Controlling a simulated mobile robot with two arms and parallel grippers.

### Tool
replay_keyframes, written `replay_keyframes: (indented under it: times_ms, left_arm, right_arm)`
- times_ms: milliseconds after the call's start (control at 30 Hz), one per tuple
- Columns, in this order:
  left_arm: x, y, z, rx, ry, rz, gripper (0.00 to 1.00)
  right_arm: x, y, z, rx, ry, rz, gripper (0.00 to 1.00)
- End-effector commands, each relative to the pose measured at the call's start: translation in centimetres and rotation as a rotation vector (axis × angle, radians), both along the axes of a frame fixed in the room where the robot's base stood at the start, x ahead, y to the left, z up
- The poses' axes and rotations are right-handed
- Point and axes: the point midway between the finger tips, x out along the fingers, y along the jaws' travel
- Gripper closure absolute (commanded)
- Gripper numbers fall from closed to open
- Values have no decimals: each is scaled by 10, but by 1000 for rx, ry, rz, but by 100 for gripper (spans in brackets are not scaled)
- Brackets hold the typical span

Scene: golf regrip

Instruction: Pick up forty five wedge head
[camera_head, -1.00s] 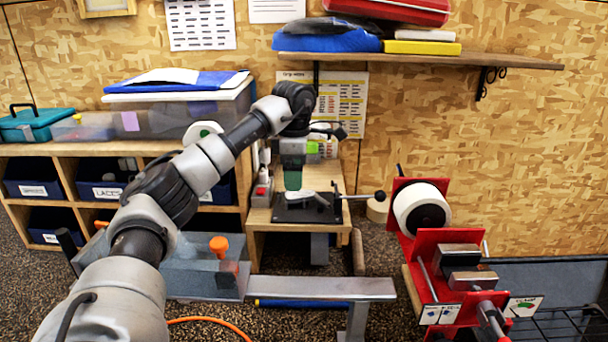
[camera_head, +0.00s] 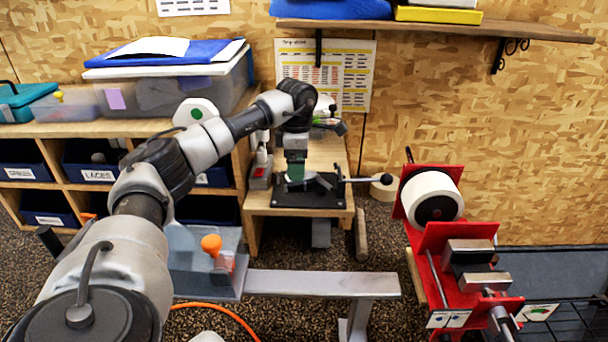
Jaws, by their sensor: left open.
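My left arm reaches in from the left. My left gripper (camera_head: 296,178) points down over a black plate (camera_head: 290,200) on a small wooden bench (camera_head: 258,208). The gripper is open, though its fingers are small and hard to make out here. A small dark grey shape with a lever to its right stands on the plate beside the gripper. I cannot clearly pick out the forty five wedge head; the gripper and arm cover part of the plate. My right gripper is not in view.
A red fixture (camera_head: 447,248) with a white roll (camera_head: 431,197) stands at the right. A grey metal beam (camera_head: 320,284) and an orange knob (camera_head: 211,245) lie in front of the bench. A wooden shelf unit (camera_head: 90,128) with blue bins is at the left.

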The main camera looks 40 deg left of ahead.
Motion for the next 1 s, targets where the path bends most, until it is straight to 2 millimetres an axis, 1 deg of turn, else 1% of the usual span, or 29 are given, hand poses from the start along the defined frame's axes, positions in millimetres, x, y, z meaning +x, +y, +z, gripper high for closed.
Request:
replay_keyframes:
  times_ms: [33, 67, 133, 233, 333, 500, 833, 867, 1000]
  left_arm:
    - [1, 1, -3, 0, 6, 1, 17]
    - [2, 1, -8, 0, 6, 1, 17]
    - [3, 1, -20, -1, 4, 1, 17]
    - [3, 1, -30, -1, 2, 1, 17]
    - [3, 1, -35, 0, 1, 0, 17]
    - [3, 1, -35, -1, 1, 0, 17]
    - [3, 1, -34, 0, 0, 0, 68]
    - [3, 1, -34, 0, 0, 0, 71]
    - [3, 1, -34, -1, -2, 0, 71]
  right_arm:
    - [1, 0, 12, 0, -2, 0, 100]
    - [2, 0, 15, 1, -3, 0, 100]
    - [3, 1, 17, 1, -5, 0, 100]
    - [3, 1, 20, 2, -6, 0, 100]
    - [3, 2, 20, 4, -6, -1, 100]
    - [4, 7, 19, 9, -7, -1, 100]
    - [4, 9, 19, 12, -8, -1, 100]
    - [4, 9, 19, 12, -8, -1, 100]
    - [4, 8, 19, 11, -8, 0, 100]
